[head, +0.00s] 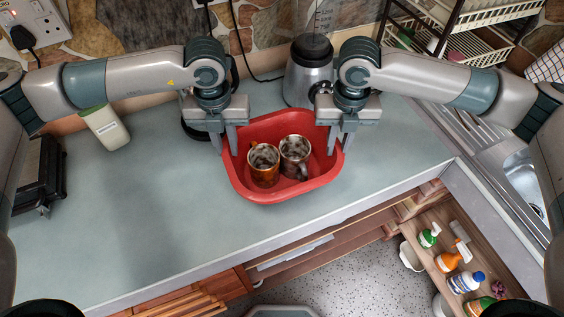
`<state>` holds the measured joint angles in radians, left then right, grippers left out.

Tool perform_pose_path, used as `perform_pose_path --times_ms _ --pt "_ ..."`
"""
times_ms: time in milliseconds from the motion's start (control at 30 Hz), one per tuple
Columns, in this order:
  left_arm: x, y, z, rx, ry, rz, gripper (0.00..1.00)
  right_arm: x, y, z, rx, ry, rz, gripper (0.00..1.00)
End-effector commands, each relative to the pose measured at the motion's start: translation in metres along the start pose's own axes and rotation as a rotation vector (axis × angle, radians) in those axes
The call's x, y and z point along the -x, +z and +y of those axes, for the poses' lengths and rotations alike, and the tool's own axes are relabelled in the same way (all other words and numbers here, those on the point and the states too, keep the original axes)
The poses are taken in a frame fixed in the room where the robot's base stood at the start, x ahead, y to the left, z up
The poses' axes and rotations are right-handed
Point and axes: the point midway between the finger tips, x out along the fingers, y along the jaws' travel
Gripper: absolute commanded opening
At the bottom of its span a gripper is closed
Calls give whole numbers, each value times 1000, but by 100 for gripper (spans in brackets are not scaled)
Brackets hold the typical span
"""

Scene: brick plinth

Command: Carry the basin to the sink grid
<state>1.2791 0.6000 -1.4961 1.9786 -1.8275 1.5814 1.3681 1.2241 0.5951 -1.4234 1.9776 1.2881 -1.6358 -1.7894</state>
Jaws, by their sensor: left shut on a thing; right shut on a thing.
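The red basin (290,192) is in the middle of the head view, over the grey worktop, with an orange mug (264,168) and a steel-coloured mug (296,160) standing in it. My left gripper (231,143) is shut on the basin's left rim. My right gripper (341,141) is shut on its right rim. The basin looks about level; I cannot tell whether it touches the worktop. A ridged metal draining surface (441,128) lies to the right, beside the sink bowl (524,180). I cannot make out a separate grid there.
A blender (309,75) stands right behind the basin. A pale bottle (105,128) and a black appliance (38,175) are at the left. A dish rack (468,22) stands behind the sink.

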Motion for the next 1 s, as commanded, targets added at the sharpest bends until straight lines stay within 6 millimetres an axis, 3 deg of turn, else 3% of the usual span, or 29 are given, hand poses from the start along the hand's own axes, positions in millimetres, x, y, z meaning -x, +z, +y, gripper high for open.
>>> perform_pose_path --times_ms 233,1000 --pt "12 0 0 0 0 -1 0 11 0 0 0 0 -1 0" --pt "12 0 0 0 0 -1 0 12 0 0 0 -1 -1 0"
